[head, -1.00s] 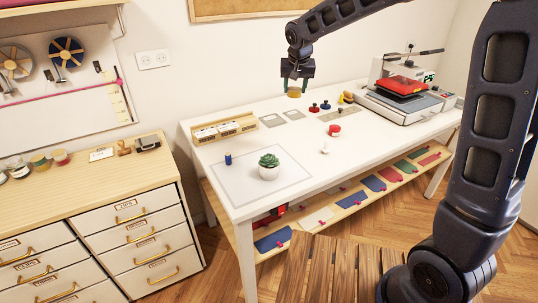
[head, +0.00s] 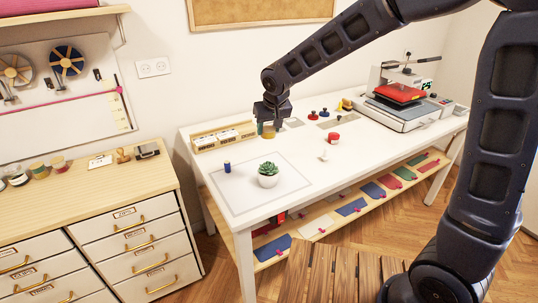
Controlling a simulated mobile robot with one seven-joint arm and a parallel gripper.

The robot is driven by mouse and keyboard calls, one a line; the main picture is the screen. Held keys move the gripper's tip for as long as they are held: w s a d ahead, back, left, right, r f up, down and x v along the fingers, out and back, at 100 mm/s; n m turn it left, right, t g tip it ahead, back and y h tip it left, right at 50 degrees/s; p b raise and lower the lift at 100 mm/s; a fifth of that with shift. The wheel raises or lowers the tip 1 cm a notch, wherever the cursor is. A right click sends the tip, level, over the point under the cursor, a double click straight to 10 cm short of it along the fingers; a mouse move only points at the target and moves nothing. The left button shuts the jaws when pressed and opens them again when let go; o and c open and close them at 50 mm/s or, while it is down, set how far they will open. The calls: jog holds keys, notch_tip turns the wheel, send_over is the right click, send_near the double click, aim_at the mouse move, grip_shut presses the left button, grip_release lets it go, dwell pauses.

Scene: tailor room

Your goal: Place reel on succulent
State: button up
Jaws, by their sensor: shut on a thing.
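My gripper (head: 268,122) is shut on a yellow-brown reel (head: 268,131), held over the white table near the wooden box. The fingers and arm hide part of the reel. The succulent (head: 268,173), a green rosette in a white round pot, stands on a pale grey mat on the near left of the table. The gripper and reel are behind the succulent in the picture and apart from it.
A small blue spool (head: 227,167) stands left of the succulent. A wooden box with white cards (head: 222,138) lies behind it. A red reel (head: 333,138) and a small white piece (head: 324,156) are to the right. A heat press (head: 402,100) stands at the far right.

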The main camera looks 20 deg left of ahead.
aim_at(269, 163)
notch_tip(269, 163, down, 11)
jog(key=shift+r, duration=0.1)
dwell(0.4)
jog(key=shift+f, duration=0.2)
jog(key=o, duration=0.9)
jog(key=shift+o, duration=0.2)
jog(key=shift+r, duration=0.1)
jog(key=v, duration=1.2)
jog(key=shift+r, duration=0.15)
